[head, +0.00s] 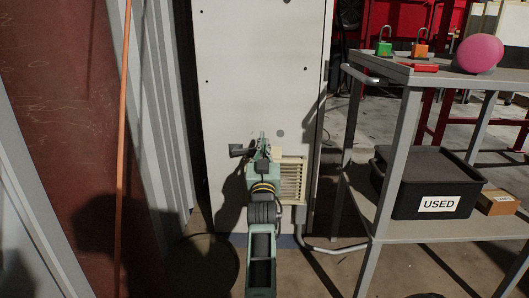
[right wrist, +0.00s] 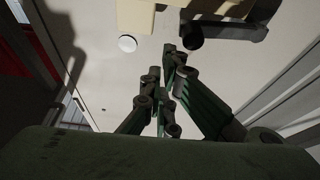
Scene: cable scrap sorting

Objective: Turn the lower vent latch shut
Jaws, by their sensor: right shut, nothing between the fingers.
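The lower vent latch has a dark handle (head: 237,150) that sticks out to the left on the white cabinet front. It also shows at the top of the right wrist view (right wrist: 225,30), beside a pale beige block (right wrist: 135,14). The beige vent (head: 292,180) with slats is just right of my right arm. My right gripper (head: 262,139) is shut and empty, in front of the cabinet by the latch; it also shows in the right wrist view (right wrist: 175,55). Its tips appear close to the handle; I cannot tell whether they touch. My left gripper is not in view.
A grey shelf unit (head: 410,100) stands to the right, holding padlocks, a pink ball (head: 479,53) and a black bin (head: 430,185) marked USED. A grey pipe (head: 325,246) runs low beside the cabinet. An orange cable (head: 123,130) hangs at left.

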